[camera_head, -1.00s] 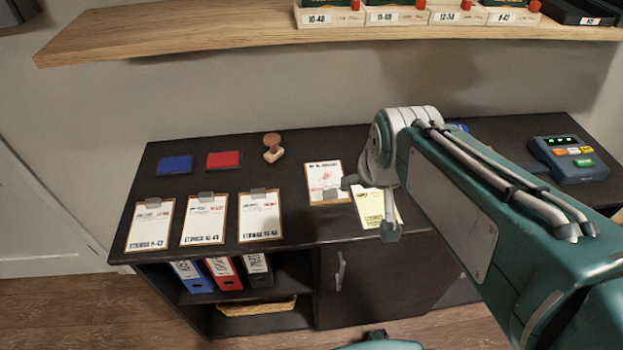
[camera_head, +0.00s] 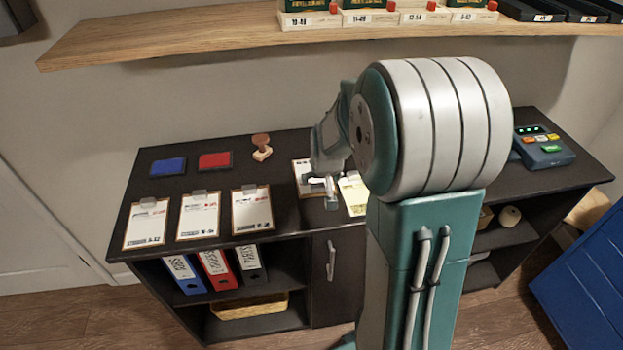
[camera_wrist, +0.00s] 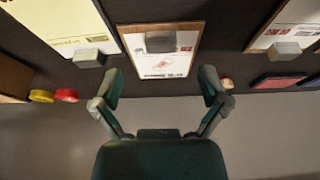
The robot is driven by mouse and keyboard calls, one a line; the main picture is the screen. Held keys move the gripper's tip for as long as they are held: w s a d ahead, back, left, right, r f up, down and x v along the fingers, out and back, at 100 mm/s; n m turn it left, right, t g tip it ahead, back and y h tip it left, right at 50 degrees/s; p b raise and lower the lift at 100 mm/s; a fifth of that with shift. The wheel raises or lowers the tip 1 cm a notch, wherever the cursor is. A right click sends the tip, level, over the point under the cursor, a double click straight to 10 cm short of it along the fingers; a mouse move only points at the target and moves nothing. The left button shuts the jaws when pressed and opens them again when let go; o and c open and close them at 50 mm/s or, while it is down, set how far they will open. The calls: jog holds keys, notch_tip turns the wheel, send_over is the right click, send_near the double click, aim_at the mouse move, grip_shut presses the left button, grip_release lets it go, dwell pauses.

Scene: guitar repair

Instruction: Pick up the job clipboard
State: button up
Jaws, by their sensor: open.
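The clipboard with a red sketch (camera_head: 301,169) lies on the dark cabinet top, its right part hidden by my gripper (camera_head: 327,188). In the wrist view this clipboard (camera_wrist: 170,67) lies between my open fingers, its metal clip (camera_wrist: 160,42) in line with the gap. My gripper (camera_wrist: 160,85) is empty, with one finger to each side of the board's near edge. I cannot tell how high the fingers are above the top. A clipboard with a yellow sheet (camera_head: 353,194) lies just right of it, partly hidden by my arm.
Several white-sheeted clipboards (camera_head: 199,215) lie to the left. A blue pad (camera_head: 168,166), a red pad (camera_head: 215,161) and a wooden stamp (camera_head: 262,146) lie behind them. A wooden shelf (camera_head: 180,36) overhangs the back. A device with buttons (camera_head: 544,147) stands at the right.

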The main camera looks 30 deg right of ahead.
aim_at(318, 188)
jog(key=x, duration=0.6)
jog(key=shift+w+f, duration=0.15)
jog(key=shift+w, duration=0.15)
grip_shut()
